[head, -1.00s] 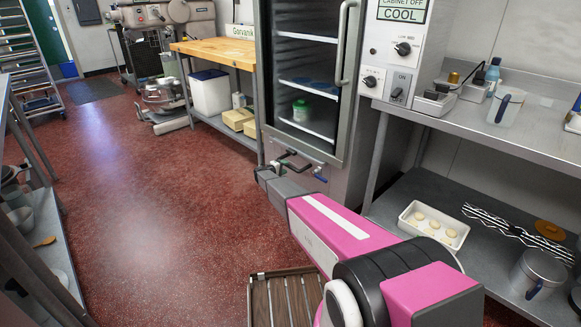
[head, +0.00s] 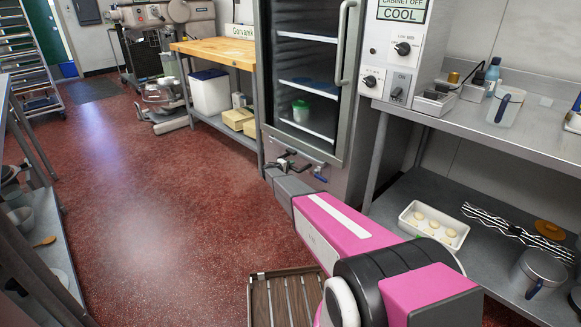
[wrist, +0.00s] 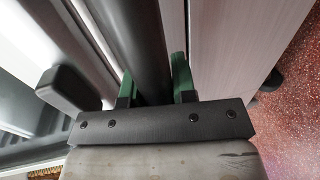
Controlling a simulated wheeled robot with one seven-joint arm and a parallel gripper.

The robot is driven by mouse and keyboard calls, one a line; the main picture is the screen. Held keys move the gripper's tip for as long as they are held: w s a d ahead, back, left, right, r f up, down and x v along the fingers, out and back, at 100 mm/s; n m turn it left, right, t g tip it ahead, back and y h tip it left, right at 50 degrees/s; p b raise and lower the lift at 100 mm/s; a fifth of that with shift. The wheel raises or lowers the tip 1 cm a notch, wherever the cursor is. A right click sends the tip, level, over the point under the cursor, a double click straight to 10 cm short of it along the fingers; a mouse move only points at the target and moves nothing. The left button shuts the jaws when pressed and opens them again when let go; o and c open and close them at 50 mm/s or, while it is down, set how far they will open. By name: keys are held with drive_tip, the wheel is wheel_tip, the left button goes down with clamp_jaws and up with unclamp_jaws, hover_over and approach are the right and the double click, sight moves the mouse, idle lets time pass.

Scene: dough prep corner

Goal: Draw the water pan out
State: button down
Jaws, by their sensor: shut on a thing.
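The glass-door cabinet (head: 345,148) stands in the middle of the head view, its door shut. My gripper (head: 287,162) is low at its front, just under the door. In the wrist view my gripper (wrist: 155,85) has its two green-tipped fingers on either side of a dark round bar (wrist: 148,45) and is shut on it. The bar looks like a handle. I cannot make out the body of the water pan, and my arm hides part of the cabinet's lower front.
A small blue-handled valve (head: 319,173) sits right of my gripper. A steel shelf unit with a dough tray (head: 408,222) stands to the right. A slatted wooden rack (head: 262,300) is at the bottom. The red floor (head: 150,220) is clear to the left.

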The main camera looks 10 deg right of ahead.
drive_tip(key=f+v, duration=0.2)
drive_tip(key=v, duration=1)
drive_tip(key=a+f+v, duration=0.1)
drive_tip(key=f+v, duration=0.2)
drive_tip(key=v, duration=1)
drive_tip(key=shift+s, duration=0.35)
drive_tip(key=shift+a+f, duration=0.1)
drive_tip(key=c, duration=0.9)
unclamp_jaws()
drive_tip(key=v, duration=1)
drive_tip(key=shift+s+a, duration=0.25)
drive_tip(key=shift+a, duration=0.1)
